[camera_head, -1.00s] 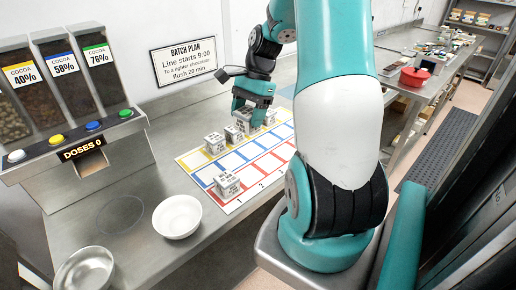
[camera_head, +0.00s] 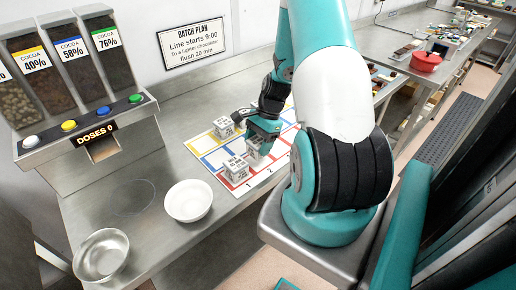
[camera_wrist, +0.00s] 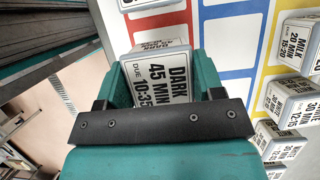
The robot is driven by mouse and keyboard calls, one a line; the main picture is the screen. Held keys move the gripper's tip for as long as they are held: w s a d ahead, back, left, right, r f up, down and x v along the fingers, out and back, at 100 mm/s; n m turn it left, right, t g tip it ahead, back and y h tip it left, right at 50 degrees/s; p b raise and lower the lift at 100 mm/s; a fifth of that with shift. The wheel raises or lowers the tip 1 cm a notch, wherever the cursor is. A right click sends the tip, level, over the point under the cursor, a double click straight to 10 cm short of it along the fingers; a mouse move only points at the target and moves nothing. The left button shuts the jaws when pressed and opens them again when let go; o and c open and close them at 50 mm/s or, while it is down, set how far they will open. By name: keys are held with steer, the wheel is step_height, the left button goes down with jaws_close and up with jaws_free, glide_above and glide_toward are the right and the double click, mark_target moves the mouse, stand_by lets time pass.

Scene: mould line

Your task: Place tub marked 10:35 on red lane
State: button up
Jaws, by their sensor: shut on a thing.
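My gripper (camera_head: 262,137) is shut on a white tub (camera_head: 256,148), held at the red lane beside the tub in slot 1. In the wrist view the label on the held tub (camera_wrist: 160,78) reads DARK, 45 MIN, DUE 10:35, and the tub sits between my jaws (camera_wrist: 160,70). The red lane (camera_wrist: 165,20) runs past it there. I cannot tell whether the tub touches the mat. Another tub (camera_head: 236,169) stands in slot 1 of the red lane; its edge shows at the top of the wrist view (camera_wrist: 140,4).
A tub (camera_head: 222,127) stands on the yellow lane. Several more tubs, one marked MILK 20 MIN (camera_wrist: 300,45), line the wrist view's right side. A white bowl (camera_head: 188,200), a steel bowl (camera_head: 101,256) and the cocoa dispenser (camera_head: 85,132) are at the left.

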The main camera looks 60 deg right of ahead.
steer(key=shift+f, duration=1.5)
steer(key=shift+f, duration=0.2)
steer(key=o, duration=1)
steer(key=shift+r, duration=0.15)
